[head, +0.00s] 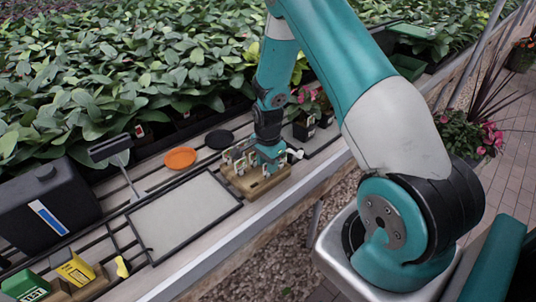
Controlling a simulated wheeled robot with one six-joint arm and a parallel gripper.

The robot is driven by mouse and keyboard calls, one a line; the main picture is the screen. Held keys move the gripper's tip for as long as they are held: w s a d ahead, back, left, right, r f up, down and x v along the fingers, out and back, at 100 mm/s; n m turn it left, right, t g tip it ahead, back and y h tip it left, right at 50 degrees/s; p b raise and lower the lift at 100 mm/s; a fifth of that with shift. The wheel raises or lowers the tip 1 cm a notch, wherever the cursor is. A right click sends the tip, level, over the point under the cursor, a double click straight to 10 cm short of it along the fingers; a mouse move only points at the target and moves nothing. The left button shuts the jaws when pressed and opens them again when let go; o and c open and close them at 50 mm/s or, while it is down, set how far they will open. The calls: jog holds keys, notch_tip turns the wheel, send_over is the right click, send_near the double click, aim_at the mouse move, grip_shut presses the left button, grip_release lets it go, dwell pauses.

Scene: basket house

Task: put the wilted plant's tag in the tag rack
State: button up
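A wooden rack (256,188) with several pale upright tags stands on the bench, right of a framed pale tray. I take it to be the tag rack. My gripper (270,162) points down at the rack, over its right half, and hides part of it. A small white piece (294,154) shows just right of my gripper; I cannot tell whether it is a tag or whether it is held. The fingertips are too small and covered to show open or shut. Potted pink flowers (307,105) stand behind the gripper. I cannot make out which plant is wilted.
The framed tray (185,215) lies empty left of the rack. An orange dish (181,158) and a black dish (219,139) lie behind it. Dense leafy plants fill the back.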

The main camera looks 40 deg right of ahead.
notch_tip(320, 180, up, 17)
jog(key=b, duration=0.1)
jog(key=shift+r, duration=0.15)
jog(key=shift+d, duration=0.1)
